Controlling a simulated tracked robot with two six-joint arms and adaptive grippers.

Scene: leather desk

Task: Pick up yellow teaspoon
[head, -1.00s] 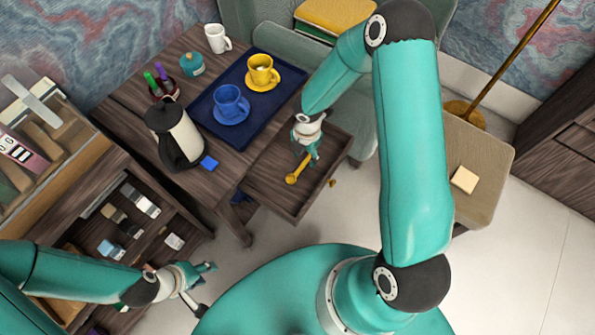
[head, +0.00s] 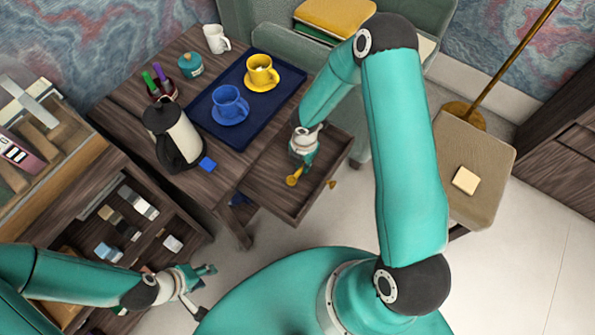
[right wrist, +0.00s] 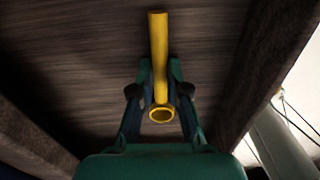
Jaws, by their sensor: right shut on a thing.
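The yellow teaspoon (head: 294,177) is at the open drawer of the desk, under my right gripper (head: 304,158). In the right wrist view the teaspoon (right wrist: 159,62) lies between the two fingers of my right gripper (right wrist: 160,92), which are shut on it. Its handle reaches away past the fingertips and its round end is near the palm. I cannot tell whether it touches the drawer floor. In the head view the gripper hides much of the handle. My left gripper (head: 203,290) is at the lower left, away from the teaspoon, with its fingers apart and nothing between them.
The open drawer (head: 266,201) has raised side walls around my right gripper. On the desk stand a dark blue tray (head: 206,104) with a blue cup (head: 229,102) and a yellow cup (head: 261,71), and a black and cream pot (head: 178,135).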

